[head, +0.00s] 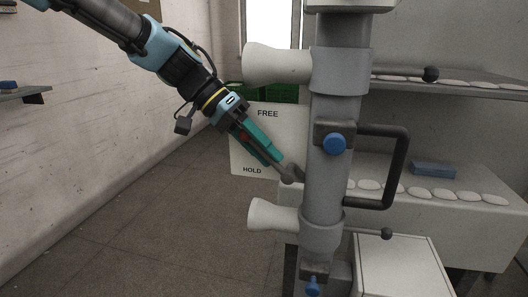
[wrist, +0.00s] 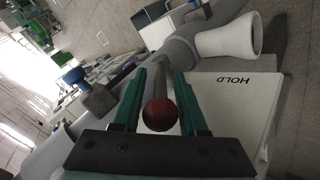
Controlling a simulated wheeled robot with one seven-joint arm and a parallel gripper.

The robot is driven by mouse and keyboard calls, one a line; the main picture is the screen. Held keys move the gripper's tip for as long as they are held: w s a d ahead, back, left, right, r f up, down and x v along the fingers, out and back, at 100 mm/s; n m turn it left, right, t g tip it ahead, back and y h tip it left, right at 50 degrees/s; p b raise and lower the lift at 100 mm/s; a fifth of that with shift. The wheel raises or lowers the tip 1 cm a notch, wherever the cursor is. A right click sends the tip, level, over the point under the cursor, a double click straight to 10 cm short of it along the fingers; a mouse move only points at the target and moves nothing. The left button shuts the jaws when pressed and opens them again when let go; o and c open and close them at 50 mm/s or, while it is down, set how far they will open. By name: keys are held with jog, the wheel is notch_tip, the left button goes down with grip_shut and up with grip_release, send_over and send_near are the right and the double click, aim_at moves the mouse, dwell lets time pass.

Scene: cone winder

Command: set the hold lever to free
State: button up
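The hold lever has a dark red ball knob (wrist: 160,115) and a thin grey rod, seen in the wrist view. In the head view its dark pivot end (head: 291,173) sits at the grey column, and a bit of red shows between my fingers. A white plate (head: 285,150) behind it reads FREE at the top and HOLD at the bottom; the HOLD part also shows in the wrist view (wrist: 232,110). My gripper (head: 270,150) points down and right along the lever. Its green fingers stand either side of the knob and rod, with narrow gaps visible, so it looks open.
The grey column (head: 330,180) carries two pale cones (head: 275,64) (head: 270,215), a blue knob (head: 335,144) and a dark bent handle (head: 402,165) on the right. A bench (head: 450,220) stands behind. The floor at left is clear.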

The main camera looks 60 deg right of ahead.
jog(key=b+v, duration=0.2)
jog(key=v, duration=0.8)
jog(key=shift+w+a+r, duration=0.1)
jog(key=shift+w+r, duration=0.2)
